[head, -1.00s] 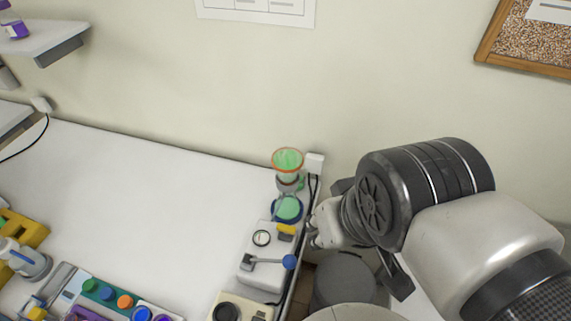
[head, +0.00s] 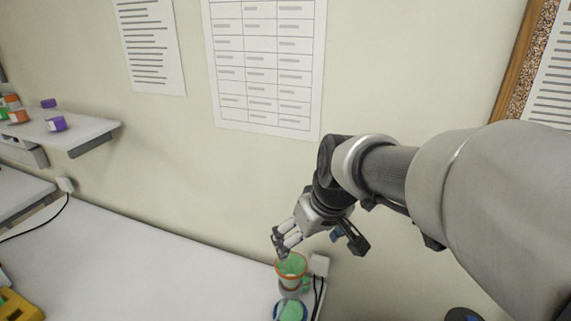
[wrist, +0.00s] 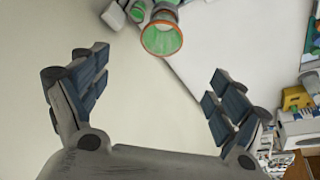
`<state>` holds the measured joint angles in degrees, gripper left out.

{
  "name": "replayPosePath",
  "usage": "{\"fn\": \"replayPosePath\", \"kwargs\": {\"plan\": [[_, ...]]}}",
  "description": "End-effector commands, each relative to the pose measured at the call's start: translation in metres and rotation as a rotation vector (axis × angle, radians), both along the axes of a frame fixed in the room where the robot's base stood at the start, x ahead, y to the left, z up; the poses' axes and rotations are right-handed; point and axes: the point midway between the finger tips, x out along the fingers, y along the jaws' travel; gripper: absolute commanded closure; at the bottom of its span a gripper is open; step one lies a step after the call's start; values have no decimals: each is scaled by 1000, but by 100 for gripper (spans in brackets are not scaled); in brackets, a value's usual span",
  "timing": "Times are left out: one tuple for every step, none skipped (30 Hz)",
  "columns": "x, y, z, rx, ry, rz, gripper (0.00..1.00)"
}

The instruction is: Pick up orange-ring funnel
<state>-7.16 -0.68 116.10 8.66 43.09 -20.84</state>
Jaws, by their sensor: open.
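The orange-ring funnel (head: 291,266) is a green cone with an orange rim. It stands on a holder at the back right corner of the white table (head: 150,275), near the wall. In the wrist view the funnel (wrist: 161,38) shows rim-on at the top, beyond the gap between my fingers. My gripper (head: 280,243) is just above and behind the funnel's rim in the head view. In the wrist view my gripper (wrist: 158,98) is open, with nothing between its fingers. The fingers look apart from the funnel, though the head view hides the exact gap.
Below the funnel is a blue-rimmed green dish (head: 291,311). A white wall socket (head: 320,264) with black cables is right of the funnel. A shelf with small coloured jars (head: 56,124) is at left. The table's middle is clear.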

Motion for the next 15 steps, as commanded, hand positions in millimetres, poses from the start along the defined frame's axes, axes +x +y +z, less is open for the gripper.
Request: {"fn": "replayPosePath", "kwargs": {"plan": [[2, 1, -10, 0, 4, 2, 11], [4, 2, -16, 0, 5, 1, 11], [6, 3, -24, 0, 5, 1, 11], [8, 4, -30, -1, 6, 1, 11], [11, 5, -37, -1, 7, 1, 11], [14, 7, -45, -1, 6, 1, 11], [16, 8, -51, -1, 7, 1, 11], [19, 9, -57, -1, 5, 0, 11], [22, 10, -66, 0, 6, 0, 11], [24, 11, -71, -1, 5, -1, 11], [26, 12, -77, 0, 5, 0, 11], [29, 13, -84, 0, 6, -1, 11], [31, 14, -89, 0, 4, -1, 11], [33, 14, -93, 0, 4, -1, 11], [35, 15, -98, 0, 4, -1, 11]]}}
